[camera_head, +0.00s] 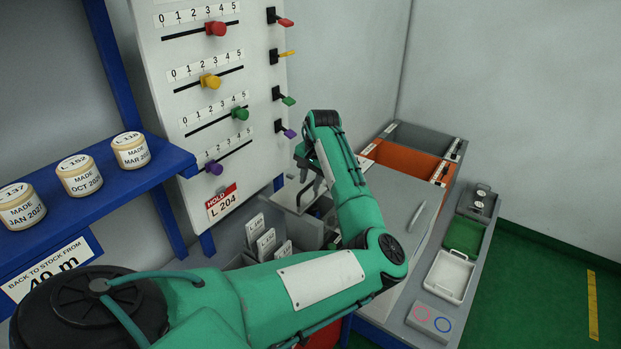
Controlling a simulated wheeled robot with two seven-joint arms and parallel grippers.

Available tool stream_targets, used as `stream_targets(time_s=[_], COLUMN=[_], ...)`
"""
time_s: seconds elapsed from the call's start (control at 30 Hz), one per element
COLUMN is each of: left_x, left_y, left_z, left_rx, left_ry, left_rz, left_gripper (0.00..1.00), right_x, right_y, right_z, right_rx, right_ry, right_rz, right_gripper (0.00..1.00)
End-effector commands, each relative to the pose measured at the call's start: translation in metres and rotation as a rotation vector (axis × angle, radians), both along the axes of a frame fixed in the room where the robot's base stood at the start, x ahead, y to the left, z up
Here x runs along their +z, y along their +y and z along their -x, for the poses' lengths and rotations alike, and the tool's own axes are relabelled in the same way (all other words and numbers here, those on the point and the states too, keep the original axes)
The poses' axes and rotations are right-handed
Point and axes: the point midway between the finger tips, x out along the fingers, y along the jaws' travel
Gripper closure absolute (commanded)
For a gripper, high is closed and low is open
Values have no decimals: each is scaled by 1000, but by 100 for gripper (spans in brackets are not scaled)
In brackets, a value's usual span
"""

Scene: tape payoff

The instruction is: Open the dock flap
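My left arm comes in from the bottom left, bends at the elbow and reaches to the middle. My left gripper (309,186) points down over a pale grey box-like fixture (312,230) below the slider board. The gripper is small here and partly hidden by my forearm, so I cannot tell whether its fingers are open or shut. No part is clearly marked as the dock flap; my arm hides part of the fixture. A green square panel (463,237) stands behind a white open tray (448,277) on the right ledge. My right gripper is not in view.
A white board (222,130) with coloured sliders and levers stands behind. A blue shelf (120,190) holds labelled tubs at left. Grey (425,139) and orange (405,160) bins are at back right. A pen-like rod (418,217) lies on the grey top.

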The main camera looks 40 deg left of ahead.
Motion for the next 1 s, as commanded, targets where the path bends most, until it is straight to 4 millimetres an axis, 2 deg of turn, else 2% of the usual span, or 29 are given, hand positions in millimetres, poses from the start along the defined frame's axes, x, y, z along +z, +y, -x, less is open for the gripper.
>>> stream_targets(time_s=[0.17,0.3,0.33,0.57,0.9,1.0], left_x=[0,0,0,1,3,1], left_y=[0,0,0,1,37,37], left_z=[0,0,0,0,4,4], left_rx=[0,0,0,0,1,0], left_ry=[0,0,0,0,1,-1], left_rz=[0,0,0,-1,-3,-1], left_gripper=[70,97,100,100,100,100], right_x=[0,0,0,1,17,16], right_y=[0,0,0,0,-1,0], right_z=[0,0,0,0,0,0], right_rx=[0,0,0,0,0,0], right_ry=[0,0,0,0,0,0], right_rz=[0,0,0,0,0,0], right_gripper=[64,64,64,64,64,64])
